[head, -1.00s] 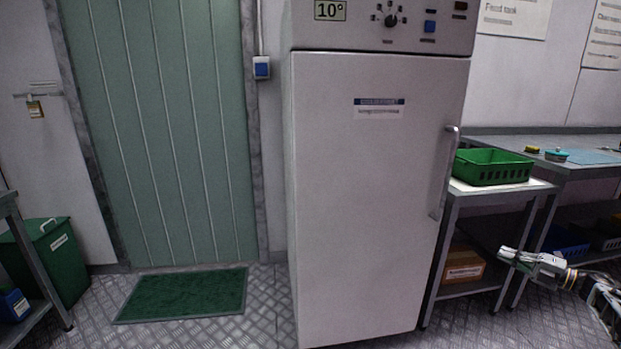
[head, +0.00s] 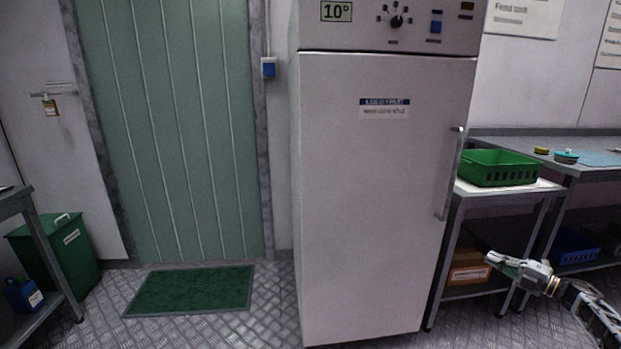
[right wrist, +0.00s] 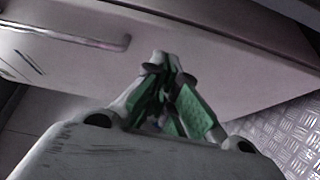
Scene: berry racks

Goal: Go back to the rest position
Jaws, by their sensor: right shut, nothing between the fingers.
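My right gripper (head: 492,257) is in the lower right of the head view, in front of the lower part of the small side table. It is shut and empty. In the right wrist view its green-padded fingers (right wrist: 168,75) are together, with the pale cabinet door and its bar handle (right wrist: 85,38) beyond them. My left gripper is not in view.
A tall grey cabinet (head: 380,200) with its door shut stands in the middle. A green crate (head: 497,178) sits on the side table beside a workbench (head: 590,137). A green mat (head: 190,292) lies before the green door (head: 165,130). A green bin (head: 60,255) stands left.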

